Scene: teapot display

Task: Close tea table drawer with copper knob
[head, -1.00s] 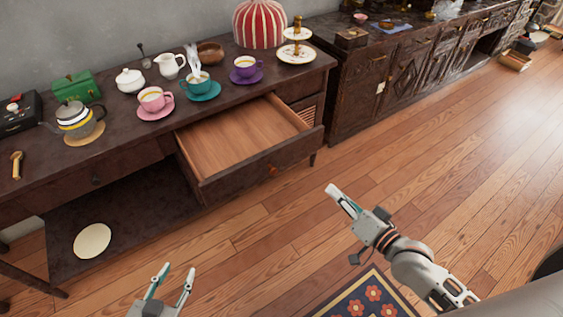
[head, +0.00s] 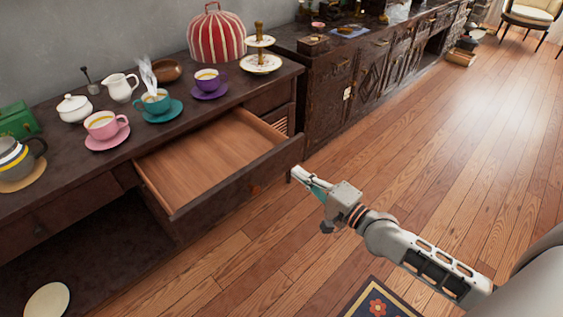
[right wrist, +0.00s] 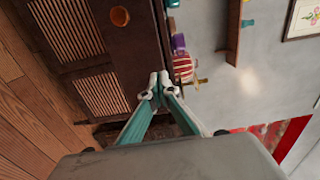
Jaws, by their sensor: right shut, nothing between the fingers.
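The tea table (head: 75,136) has one drawer (head: 205,152) pulled well out, and its inside looks empty. A copper knob (head: 256,189) sits on the drawer's dark front; it also shows as a round copper shape in the right wrist view (right wrist: 120,16). My right gripper (head: 294,173) is shut and empty, just to the right of the drawer front's right end in the head view. Its closed fingertips also show in the right wrist view (right wrist: 157,86), close to the dark drawer front. I cannot tell if they touch it. My left gripper is out of view.
A pink cup (head: 101,124), a teal cup (head: 153,101), a purple cup (head: 207,79) and a striped red cosy (head: 216,38) stand on the table. A carved cabinet (head: 330,88) stands to the right. The wooden floor (head: 430,170) before it is open.

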